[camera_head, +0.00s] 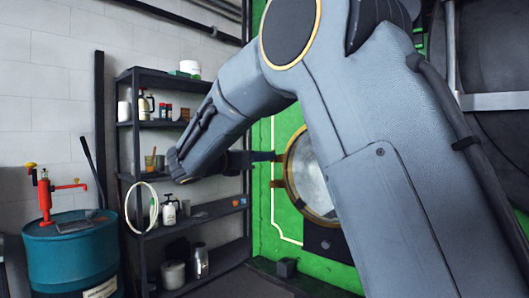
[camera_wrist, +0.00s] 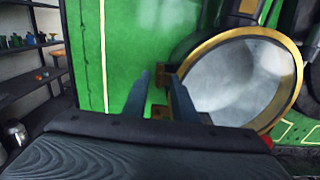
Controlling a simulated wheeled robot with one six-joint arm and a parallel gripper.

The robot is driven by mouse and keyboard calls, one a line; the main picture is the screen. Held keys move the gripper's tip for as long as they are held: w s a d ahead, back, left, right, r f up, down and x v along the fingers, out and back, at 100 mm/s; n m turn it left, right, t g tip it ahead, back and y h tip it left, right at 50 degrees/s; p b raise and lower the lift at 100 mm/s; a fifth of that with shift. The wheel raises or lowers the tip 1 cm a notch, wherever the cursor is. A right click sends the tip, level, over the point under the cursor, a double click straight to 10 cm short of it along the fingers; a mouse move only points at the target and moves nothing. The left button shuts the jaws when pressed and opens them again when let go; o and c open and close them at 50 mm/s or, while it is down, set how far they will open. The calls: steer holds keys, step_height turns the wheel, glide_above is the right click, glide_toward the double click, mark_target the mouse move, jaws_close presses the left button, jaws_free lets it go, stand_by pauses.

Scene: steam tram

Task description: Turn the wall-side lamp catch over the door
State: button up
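The lamp is a round, pale glass door in a brass ring (camera_head: 316,186) on the green panel; it also fills the right of the wrist view (camera_wrist: 240,82). Two small brown-brass pieces sit at its left rim in the head view, an upper one (camera_head: 280,157) and a lower one (camera_head: 277,184). In the wrist view, one such piece (camera_wrist: 160,111) shows between my fingers. I cannot tell for certain which is the catch. My gripper (camera_head: 270,156) points at the rim's left edge. Its two fingers (camera_wrist: 158,80) stand apart; contact is unclear.
A dark shelf rack (camera_head: 135,130) with bottles and tins stands to the left. A teal drum (camera_head: 70,255) with a red pump (camera_head: 46,195) is farther left. My arm hides the lamp's right side in the head view.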

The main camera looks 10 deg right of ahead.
steer(key=shift+x, duration=0.8)
jaws_close()
